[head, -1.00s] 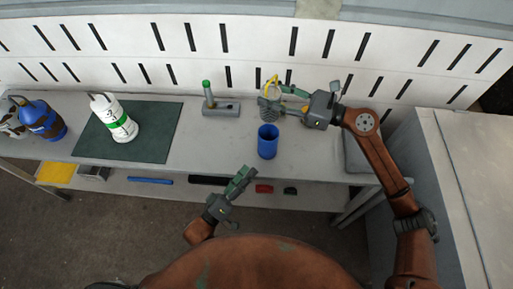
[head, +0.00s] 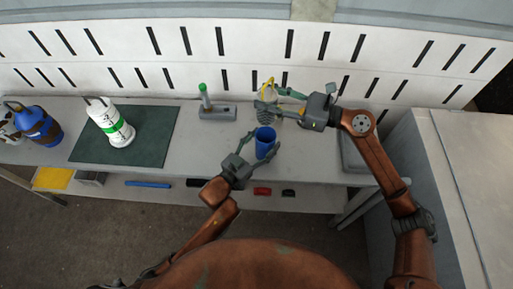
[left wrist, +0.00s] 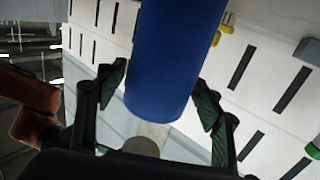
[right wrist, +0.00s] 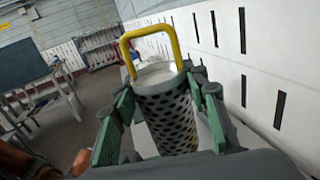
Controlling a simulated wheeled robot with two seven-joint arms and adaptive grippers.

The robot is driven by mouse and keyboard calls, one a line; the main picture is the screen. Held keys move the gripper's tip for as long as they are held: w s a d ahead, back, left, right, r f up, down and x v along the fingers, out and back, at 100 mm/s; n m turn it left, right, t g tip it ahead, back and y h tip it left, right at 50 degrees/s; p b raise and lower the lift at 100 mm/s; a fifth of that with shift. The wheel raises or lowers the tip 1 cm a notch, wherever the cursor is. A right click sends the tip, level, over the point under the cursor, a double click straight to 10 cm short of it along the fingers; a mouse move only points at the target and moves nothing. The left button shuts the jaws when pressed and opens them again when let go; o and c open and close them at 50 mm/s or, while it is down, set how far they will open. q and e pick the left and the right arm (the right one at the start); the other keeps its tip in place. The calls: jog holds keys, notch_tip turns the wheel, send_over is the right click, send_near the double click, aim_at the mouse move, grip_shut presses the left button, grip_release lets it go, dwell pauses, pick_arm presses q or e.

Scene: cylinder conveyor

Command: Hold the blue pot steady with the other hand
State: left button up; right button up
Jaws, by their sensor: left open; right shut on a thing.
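The blue pot (head: 265,143) stands on the bench in the head view, and its side fills the middle of the left wrist view (left wrist: 172,60). My left gripper (head: 251,150) is open at the pot's near left side. In the left wrist view its two green fingers (left wrist: 163,95) are on either side of the pot, with gaps showing. My right gripper (head: 278,100) is shut on a perforated cylinder (right wrist: 168,118) with a yellow handle, just behind the pot. The cylinder's lower end is hidden in the right wrist view.
A grey stand with a green-topped post (head: 205,100) is left of the pot. A white canister with a green band (head: 112,124) is on a dark green mat (head: 150,150). A blue canister (head: 40,126) is at the far left. A slotted white wall (head: 200,50) backs the bench.

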aim_at(274, 116)
pick_arm(q)
jog(key=x, duration=0.6)
jog(key=shift+w+d, duration=0.15)
jog(key=shift+c, duration=0.3)
jog(key=c, duration=1.4)
pick_arm(e)
jog(key=f+t, duration=0.1)
jog(key=f+m+t+h, duration=0.1)
jog(key=f, duration=0.1)
jog(key=f+m+t, duration=0.1)
jog(key=f, duration=0.1)
jog(key=shift+s+a+h, duration=0.15)
jog(key=shift+s+h, duration=0.1)
jog(key=shift+h, duration=0.05)
jog(key=shift+s+f+m+t, duration=0.1)
jog(key=shift+f+m+t, duration=0.4)
jog(key=shift+t, duration=0.2)
pick_arm(q)
jog(key=shift+c, duration=1)
pick_arm(e)
notch_tip(274, 116, down, 10)
jog(key=shift+r, duration=0.15)
